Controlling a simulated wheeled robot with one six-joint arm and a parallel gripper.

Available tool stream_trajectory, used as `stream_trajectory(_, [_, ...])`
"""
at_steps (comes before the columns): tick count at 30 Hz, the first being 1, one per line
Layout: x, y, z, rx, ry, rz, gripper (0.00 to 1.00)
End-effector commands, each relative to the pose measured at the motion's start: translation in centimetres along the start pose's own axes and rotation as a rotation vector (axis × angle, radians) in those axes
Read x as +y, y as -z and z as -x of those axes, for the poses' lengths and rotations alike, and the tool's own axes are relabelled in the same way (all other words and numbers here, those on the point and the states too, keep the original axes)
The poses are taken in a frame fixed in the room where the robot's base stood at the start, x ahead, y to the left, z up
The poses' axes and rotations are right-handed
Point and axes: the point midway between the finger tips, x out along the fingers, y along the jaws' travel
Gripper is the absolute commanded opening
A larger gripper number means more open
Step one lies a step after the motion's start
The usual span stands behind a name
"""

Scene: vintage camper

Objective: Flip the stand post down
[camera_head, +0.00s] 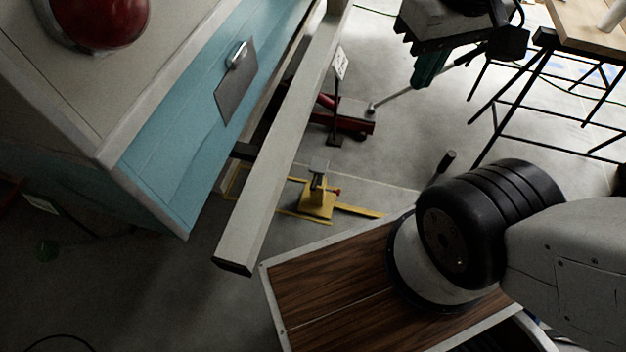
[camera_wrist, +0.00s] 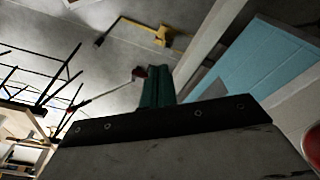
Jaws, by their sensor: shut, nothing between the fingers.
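A small yellow stand (camera_head: 317,204) sits on the floor below the camper's long grey beam. A short grey post (camera_head: 318,172) appears to rise upright from its base, with a small red part beside it. The yellow stand also shows in the wrist view (camera_wrist: 162,36), small, beyond my fingers; its post is too small to read there. My gripper (camera_head: 430,68) has green fingers and is shut and empty, well apart from the stand, to its upper right in the head view. The green fingers show closed together in the wrist view (camera_wrist: 157,84).
The grey beam (camera_head: 285,140) runs beside the blue camper wall (camera_head: 180,110), close to the stand. A red jack (camera_head: 345,115) and a thin sign post (camera_head: 337,100) stand behind. A black-legged table (camera_head: 585,25) is at upper right. Open concrete floor lies between.

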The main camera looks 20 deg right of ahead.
Motion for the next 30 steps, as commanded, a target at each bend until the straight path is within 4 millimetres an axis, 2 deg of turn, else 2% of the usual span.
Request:
stream_trajectory(2, [0.3, 1.0, -0.3, 0.0, -0.013, 0.004, 0.0])
stream_trajectory(5, [1.3, 3.6, -1.2, 0.008, -0.047, 0.02, 0.0])
stream_trajectory(8, [2.6, 7.5, -2.8, 0.024, -0.095, 0.053, 0.0])
stream_trajectory(14, [5.4, 15.9, -7.9, 0.065, -0.181, 0.163, 0.0])
stream_trajectory(17, [6.5, 19.6, -11.3, 0.085, -0.208, 0.231, 0.0])
stream_trajectory(21, [7.8, 24.2, -17.0, 0.113, -0.224, 0.336, 0.0])
stream_trajectory(26, [8.4, 28.0, -24.6, 0.146, -0.209, 0.465, 0.0])
stream_trajectory(30, [8.4, 29.9, -32.2, 0.178, -0.165, 0.577, 0.0])
